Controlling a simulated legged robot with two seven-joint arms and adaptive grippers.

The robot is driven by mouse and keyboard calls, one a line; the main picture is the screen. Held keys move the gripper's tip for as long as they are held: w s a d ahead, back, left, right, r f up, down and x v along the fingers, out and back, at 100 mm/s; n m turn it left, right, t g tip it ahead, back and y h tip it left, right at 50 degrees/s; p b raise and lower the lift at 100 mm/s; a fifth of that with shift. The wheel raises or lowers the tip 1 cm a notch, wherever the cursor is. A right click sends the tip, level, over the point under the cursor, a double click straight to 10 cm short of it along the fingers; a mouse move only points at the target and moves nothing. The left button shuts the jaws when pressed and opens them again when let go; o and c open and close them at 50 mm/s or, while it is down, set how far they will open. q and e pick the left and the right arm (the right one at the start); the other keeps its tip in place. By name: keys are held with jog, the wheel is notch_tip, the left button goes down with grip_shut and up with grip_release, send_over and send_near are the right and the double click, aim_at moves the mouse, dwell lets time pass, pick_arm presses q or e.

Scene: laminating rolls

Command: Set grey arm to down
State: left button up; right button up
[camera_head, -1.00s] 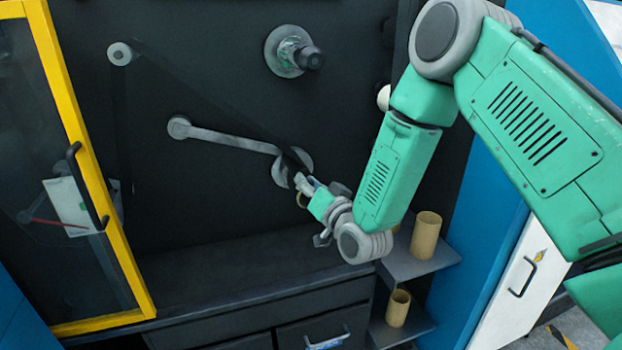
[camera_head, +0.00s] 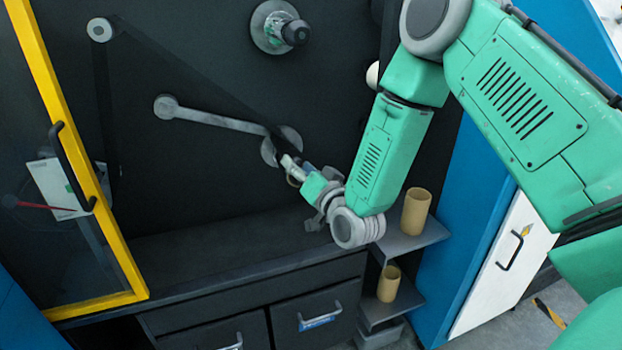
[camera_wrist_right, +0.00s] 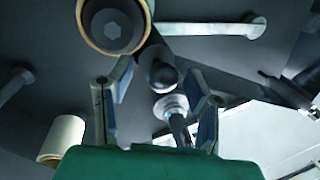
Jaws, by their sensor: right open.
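The grey arm (camera_head: 215,117) is a slim bar on the dark panel in the head view. It slopes from a round end at upper left down to a round disc (camera_head: 268,150) at lower right. A grey bar (camera_wrist_right: 205,28) also crosses the top of the right wrist view. My right gripper (camera_head: 291,167) is at the disc end, partly overlapping it; contact cannot be told. In the wrist view the right gripper (camera_wrist_right: 158,85) has its fingers apart, with a dark round knob (camera_wrist_right: 162,76) seen between them. My left gripper is not in view.
A dark web runs from an upper-left roller (camera_head: 100,30) toward the disc. A metal spindle (camera_head: 280,30) sticks out above. A yellow-framed door (camera_head: 70,150) stands at left. Tan tubes (camera_head: 416,212) stand on shelves at right. A dark ledge (camera_head: 200,243) below is clear.

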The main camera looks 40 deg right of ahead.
jog(key=s, duration=1.1)
jog(key=shift+a+f, duration=0.25)
jog(key=shift+f, duration=0.2)
jog(key=s+a+f+n+g+y+p, duration=0.1)
jog(key=s+a+f+n+g, duration=0.3)
jog(key=f, duration=0.5)
jog(key=s+a+f+n+g+y, duration=0.1)
jog(key=s+a+f+g, duration=0.1)
jog(key=s+f+g, duration=0.6)
jog(key=s+f+n+g, duration=0.1)
jog(key=s+f+g, duration=0.2)
jog(key=s, duration=0.5)
jog(key=s+f+n+g+h, duration=0.1)
jog(key=s+f+g, duration=0.2)
jog(key=s+f, duration=0.3)
jog(key=shift+s+a+f+n+p, duration=0.15)
jog(key=shift+s+a+n+p, duration=0.25)
jog(key=shift+s, duration=0.45)
jog(key=shift+w+d, duration=0.1)
jog(key=shift+w, duration=0.05)
